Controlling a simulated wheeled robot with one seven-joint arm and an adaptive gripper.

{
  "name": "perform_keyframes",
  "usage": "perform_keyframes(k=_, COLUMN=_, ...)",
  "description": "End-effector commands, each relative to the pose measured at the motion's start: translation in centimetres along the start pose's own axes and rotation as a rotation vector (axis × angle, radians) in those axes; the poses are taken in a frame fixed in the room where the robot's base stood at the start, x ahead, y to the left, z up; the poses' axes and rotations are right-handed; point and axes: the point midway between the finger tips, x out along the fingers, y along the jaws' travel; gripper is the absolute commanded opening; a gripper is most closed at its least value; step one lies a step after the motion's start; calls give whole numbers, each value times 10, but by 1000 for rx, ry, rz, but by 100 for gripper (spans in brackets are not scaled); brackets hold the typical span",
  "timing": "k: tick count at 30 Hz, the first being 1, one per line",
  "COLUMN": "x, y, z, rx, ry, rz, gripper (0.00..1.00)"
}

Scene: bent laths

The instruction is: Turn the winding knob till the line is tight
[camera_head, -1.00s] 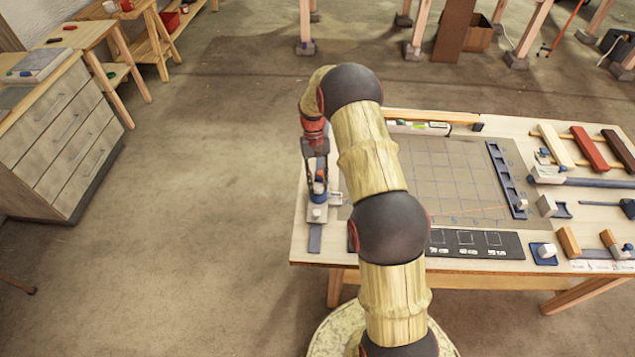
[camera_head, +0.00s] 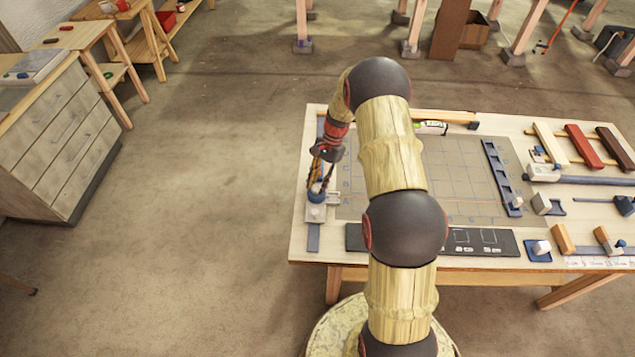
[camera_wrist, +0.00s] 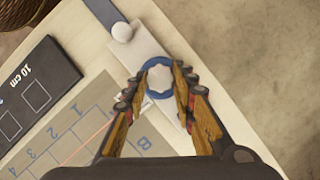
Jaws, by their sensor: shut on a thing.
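The winding knob (camera_wrist: 159,77) is a pale scalloped cap with a blue ring around it, on a pale winder block (camera_wrist: 136,53) at the table's left side. In the wrist view the two fingers of my gripper (camera_wrist: 157,83) lie on opposite sides of the knob, closed on it. In the head view my gripper (camera_head: 323,172) comes down tilted over the blue part of the winder, and its fingers hide much of the knob. A thin red line (camera_wrist: 97,134) crosses the gridded board; I cannot tell how taut it is.
Blocks and coloured bars (camera_head: 583,147) fill the table's right side. Open floor lies to the left.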

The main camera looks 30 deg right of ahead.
Motion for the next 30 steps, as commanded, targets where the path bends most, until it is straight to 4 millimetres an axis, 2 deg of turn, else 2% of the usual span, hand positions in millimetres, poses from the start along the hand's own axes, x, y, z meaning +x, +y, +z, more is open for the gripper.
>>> perform_keyframes(k=12, x=0, y=2, z=0, rx=172, ry=0, rz=-72, gripper=1)
perform_keyframes(k=29, x=0, y=1, z=0, rx=197, ry=0, rz=-82, gripper=1)
perform_keyframes(k=30, x=0, y=1, z=0, rx=196, ry=0, rz=-82, gripper=28)
